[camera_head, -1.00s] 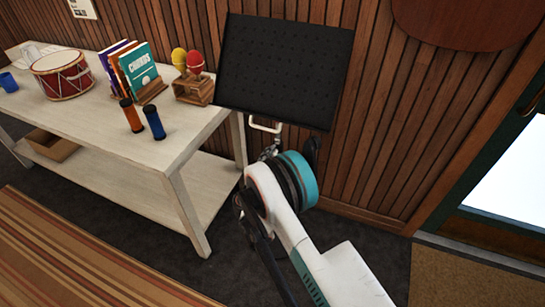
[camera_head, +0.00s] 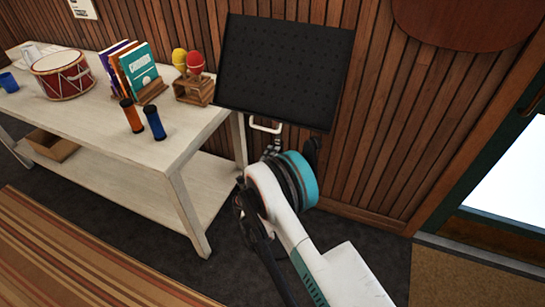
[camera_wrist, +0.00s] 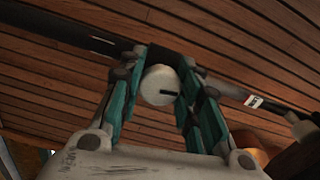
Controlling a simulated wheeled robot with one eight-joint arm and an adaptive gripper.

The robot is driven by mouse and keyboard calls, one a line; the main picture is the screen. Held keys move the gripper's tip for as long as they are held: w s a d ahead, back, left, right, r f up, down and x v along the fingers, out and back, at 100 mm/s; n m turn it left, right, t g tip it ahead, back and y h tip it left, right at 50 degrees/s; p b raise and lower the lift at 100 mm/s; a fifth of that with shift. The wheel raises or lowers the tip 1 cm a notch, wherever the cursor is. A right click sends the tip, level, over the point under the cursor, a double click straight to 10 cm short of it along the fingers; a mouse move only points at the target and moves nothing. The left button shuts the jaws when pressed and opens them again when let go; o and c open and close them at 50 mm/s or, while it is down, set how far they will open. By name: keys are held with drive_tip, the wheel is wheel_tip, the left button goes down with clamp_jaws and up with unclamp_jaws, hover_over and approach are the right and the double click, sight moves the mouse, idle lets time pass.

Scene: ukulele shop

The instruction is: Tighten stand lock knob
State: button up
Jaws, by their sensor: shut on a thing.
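The lock knob (camera_wrist: 159,86) is a pale grey disc with a short dark mark, seen face-on in the wrist view. My gripper (camera_wrist: 163,76) is shut on it, with one teal-and-grey finger at each side. The dark stand pole (camera_wrist: 82,38) runs slantwise behind the knob. In the head view, the stand's black perforated desk (camera_head: 284,72) is tilted in front of the slatted wall, with a pale handle-like bar (camera_head: 265,126) under its lower edge. The knob and fingertips are hard to make out there, largely behind my arm.
A pale wooden table (camera_head: 95,125) stands at the left with a drum (camera_head: 62,74), books (camera_head: 136,68), maracas (camera_head: 196,62) and two shakers (camera_head: 154,122). The slatted wall (camera_head: 375,120) is close behind the stand. A door (camera_head: 510,170) is at the right.

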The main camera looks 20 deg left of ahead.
idle(0.3)
drive_tip(key=o, duration=1.1)
